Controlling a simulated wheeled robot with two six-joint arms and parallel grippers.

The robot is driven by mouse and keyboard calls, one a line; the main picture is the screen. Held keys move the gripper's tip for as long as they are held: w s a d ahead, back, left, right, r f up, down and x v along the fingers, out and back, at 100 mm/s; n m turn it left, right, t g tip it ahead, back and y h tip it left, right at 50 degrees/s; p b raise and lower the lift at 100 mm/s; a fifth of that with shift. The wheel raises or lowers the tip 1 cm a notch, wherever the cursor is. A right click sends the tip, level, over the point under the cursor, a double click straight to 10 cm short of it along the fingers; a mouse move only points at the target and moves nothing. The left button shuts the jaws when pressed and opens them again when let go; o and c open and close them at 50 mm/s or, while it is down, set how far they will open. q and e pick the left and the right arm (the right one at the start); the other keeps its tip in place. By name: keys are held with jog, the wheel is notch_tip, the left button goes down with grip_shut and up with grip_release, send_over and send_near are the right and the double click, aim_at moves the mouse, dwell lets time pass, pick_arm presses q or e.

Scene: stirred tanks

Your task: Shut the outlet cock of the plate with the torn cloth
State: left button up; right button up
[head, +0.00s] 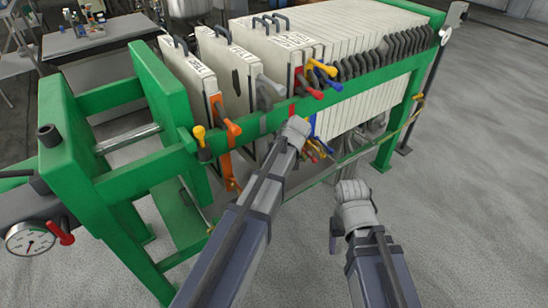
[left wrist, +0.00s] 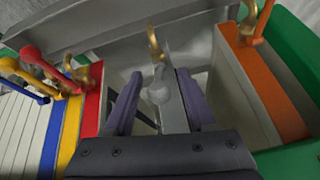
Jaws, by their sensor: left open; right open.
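The plate with the torn cloth (head: 236,70) is the second pale plate from the left in the head view; a dark tear shows on its face. A grey cock handle (head: 269,88) is at its side. In the left wrist view a grey strip with a rounded grey handle (left wrist: 159,90) lies between the two purple fingers of my left gripper (left wrist: 158,76). The fingers are open, one on each side, with no clear grip. A brass spout (left wrist: 155,45) is beyond them. In the head view my left arm hides the lower cock. My right gripper (head: 353,205) is open and empty over the floor.
Orange (head: 233,128) fittings are left of the grey ones; red (head: 310,88), yellow and blue levers crowd the right. The green rail (head: 360,83) runs above the lower cocks. A gauge (head: 30,238) is at the far left.

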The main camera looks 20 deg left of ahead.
pick_arm(q)
jog(key=shift+r, duration=0.15)
jog(key=p+v, duration=0.7)
jog(key=shift+d+r, duration=0.2)
jog(key=shift+r, duration=0.05)
jog(key=shift+s, duration=0.1)
